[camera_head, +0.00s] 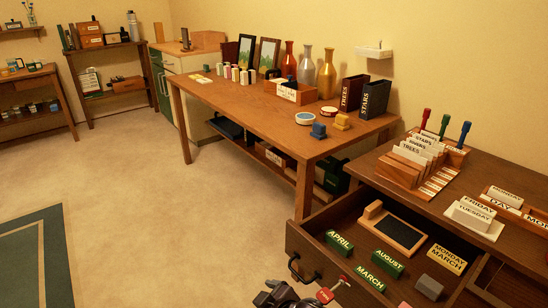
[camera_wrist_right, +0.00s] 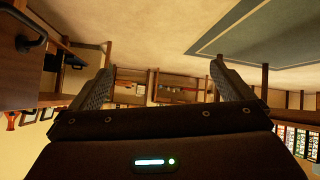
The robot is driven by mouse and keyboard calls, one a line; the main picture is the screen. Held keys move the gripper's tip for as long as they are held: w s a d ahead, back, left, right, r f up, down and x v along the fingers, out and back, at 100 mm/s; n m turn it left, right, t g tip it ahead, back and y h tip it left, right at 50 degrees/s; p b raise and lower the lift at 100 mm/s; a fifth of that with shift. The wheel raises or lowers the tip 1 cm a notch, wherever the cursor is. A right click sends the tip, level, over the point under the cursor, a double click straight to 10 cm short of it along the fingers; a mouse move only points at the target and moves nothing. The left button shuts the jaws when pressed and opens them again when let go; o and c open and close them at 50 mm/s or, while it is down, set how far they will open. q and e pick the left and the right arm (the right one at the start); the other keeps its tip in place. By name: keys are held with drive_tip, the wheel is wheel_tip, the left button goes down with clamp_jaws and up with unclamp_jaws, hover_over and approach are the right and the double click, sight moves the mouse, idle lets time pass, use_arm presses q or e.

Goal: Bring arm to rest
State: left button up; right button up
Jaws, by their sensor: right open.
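My right gripper (camera_wrist_right: 160,76) shows in the right wrist view with its two dark fingers spread wide and nothing between them. That view is upside down and looks out across the room. Part of an arm of mine, black with red, shows at the bottom edge of the head view, in front of the open drawer (camera_head: 318,236). The drawer's dark handle (camera_head: 303,270) is close to it; the handle also shows at the left of the right wrist view (camera_wrist_right: 32,32). My left gripper is not in view.
The open drawer holds green month blocks (camera_head: 340,243), a small framed board (camera_head: 392,231) and other blocks. A long wooden table (camera_head: 240,105) stands beyond, with bottles, books and boxes. The pale floor (camera_head: 170,220) and the green rug (camera_head: 38,262) at left are clear.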

drive_tip(key=s+d+f+m+g+h, duration=0.1)
drive_tip(key=s+d+f+m+h, duration=0.2)
drive_tip(key=d+f, duration=0.35)
drive_tip(key=s+d+f+m+g+h, duration=0.1)
drive_tip(key=s+d+f+m+g, duration=0.1)
drive_tip(key=s+d+f, duration=0.4)
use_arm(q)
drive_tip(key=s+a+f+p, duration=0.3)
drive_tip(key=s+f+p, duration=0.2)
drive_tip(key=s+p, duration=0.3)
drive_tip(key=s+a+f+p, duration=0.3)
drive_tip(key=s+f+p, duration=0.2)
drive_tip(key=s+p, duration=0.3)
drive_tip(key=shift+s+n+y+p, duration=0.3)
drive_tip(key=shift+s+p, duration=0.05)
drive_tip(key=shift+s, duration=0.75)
use_arm(e)
drive_tip(key=s+d+f+m+g+h, duration=0.1)
drive_tip(key=s+d+f, duration=0.3)
drive_tip(key=s, duration=0.5)
drive_tip(key=s+d+f+m+g, duration=0.1)
drive_tip(key=s+d+f, duration=0.4)
drive_tip(key=s+f, duration=0.3)
drive_tip(key=s+d+f+m+g+h, duration=0.1)
drive_tip(key=s+d+f, duration=0.4)
drive_tip(key=s, duration=0.5)
drive_tip(key=shift+s+d+f+m+h, duration=0.3)
drive_tip(key=shift+s+f, duration=0.1)
drive_tip(key=shift+f, duration=0.15)
